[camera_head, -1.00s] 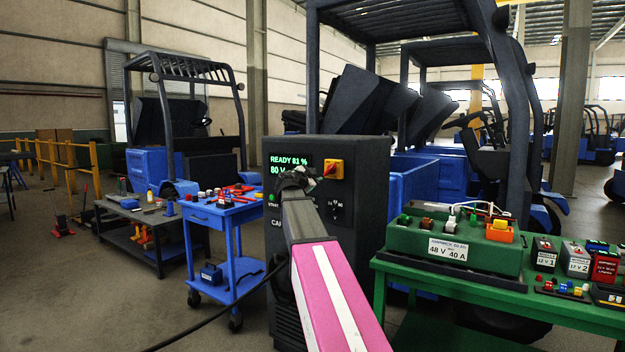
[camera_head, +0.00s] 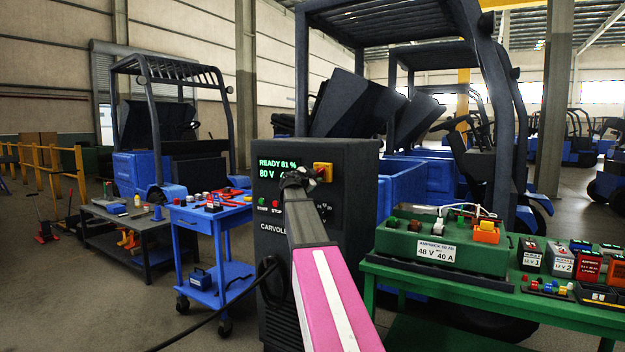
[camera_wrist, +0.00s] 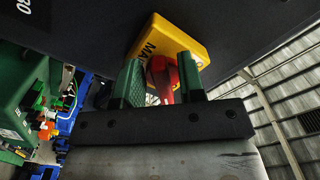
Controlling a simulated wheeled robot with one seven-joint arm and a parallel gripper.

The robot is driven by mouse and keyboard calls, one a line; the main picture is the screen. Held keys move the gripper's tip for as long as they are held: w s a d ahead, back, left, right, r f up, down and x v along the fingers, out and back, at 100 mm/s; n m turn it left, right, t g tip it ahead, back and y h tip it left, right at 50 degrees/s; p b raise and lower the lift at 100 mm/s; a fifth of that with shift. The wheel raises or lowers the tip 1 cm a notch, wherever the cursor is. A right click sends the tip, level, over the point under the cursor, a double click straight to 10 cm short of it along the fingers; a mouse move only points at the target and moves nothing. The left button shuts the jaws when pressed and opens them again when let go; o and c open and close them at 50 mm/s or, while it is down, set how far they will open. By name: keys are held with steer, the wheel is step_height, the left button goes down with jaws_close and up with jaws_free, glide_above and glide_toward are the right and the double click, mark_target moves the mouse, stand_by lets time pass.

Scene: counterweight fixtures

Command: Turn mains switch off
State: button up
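The mains switch is a yellow housing (camera_head: 323,167) with a red handle, on the front of the dark charger cabinet (camera_head: 350,215). In the head view my gripper (camera_head: 300,178) is in front of it and covers its left part. In the wrist view the yellow housing (camera_wrist: 168,42) is straight ahead. The handle's exact angle is partly hidden. The cabinet display (camera_head: 277,168) is lit green and reads "READY 81 %" and "80 V".
A green bench (camera_head: 480,300) with a green charger (camera_head: 425,245) and several small modules stands at right. A blue cart (camera_head: 215,218) with tools stands at left. A black cable (camera_head: 225,308) runs from the cabinet across the floor. Forklifts fill the background.

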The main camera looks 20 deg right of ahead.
steer(key=shift+w+d, duration=0.15)
steer(key=shift+w, duration=0.05)
steer(key=shift+d+r, duration=0.1)
jaws_close()
